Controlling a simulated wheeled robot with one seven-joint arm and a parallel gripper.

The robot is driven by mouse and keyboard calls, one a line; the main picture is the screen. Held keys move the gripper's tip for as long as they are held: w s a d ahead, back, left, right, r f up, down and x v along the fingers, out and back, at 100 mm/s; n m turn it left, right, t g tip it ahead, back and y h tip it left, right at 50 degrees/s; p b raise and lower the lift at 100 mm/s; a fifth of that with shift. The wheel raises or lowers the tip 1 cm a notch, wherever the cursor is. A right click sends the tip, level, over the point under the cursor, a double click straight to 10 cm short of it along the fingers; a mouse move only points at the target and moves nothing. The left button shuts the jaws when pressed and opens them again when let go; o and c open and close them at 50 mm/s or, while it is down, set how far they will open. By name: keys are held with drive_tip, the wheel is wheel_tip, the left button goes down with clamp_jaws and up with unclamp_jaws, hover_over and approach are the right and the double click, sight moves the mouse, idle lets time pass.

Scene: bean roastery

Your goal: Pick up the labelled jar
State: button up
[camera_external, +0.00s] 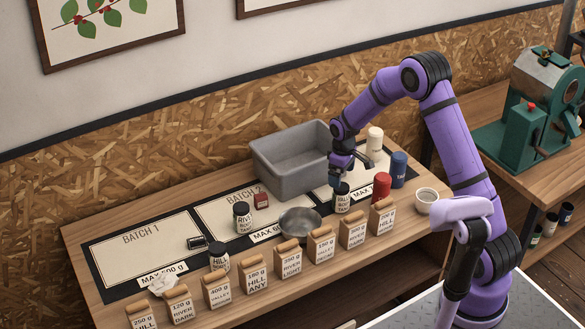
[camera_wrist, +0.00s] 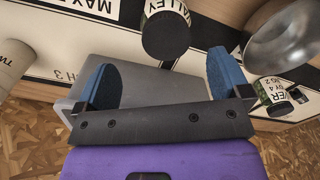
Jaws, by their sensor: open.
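A black-lidded jar with a white label (camera_external: 341,203) stands upright toward the right of the table, just below my gripper (camera_external: 345,174). In the wrist view this jar (camera_wrist: 166,36), with "VALLEY" readable, lies beyond the gap between my blue fingertips (camera_wrist: 160,64). My gripper is open and empty; the fingers appear apart from the jar. Two more black-lidded labelled jars stand to the left: one (camera_external: 242,219) on the Batch 2 sheet, one (camera_external: 219,258) near the Batch 1 sheet. The Batch 2 jar seems to show in the wrist view (camera_wrist: 273,90).
A grey bin (camera_external: 287,174) stands behind. A metal bowl (camera_external: 300,222) is left of the jar. Red (camera_external: 381,187), blue (camera_external: 399,169) and white (camera_external: 375,140) canisters stand to the right. Several paper bags (camera_external: 321,246) line the front. The Batch 1 sheet (camera_external: 140,245) is mostly clear.

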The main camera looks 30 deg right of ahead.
sight(340, 195)
wheel_tip(340, 195, down, 3)
drive_tip(key=shift+f, duration=0.1)
drive_tip(key=shift+s+a+f, duration=0.15)
drive_tip(key=shift+s+f, duration=0.05)
drive_tip(key=shift+f, duration=1.1)
drive_tip(key=shift+s+a+f, duration=0.1)
drive_tip(key=shift+s+f, duration=0.1)
drive_tip(key=shift+f, duration=1.1)
drive_tip(key=c, duration=1.1)
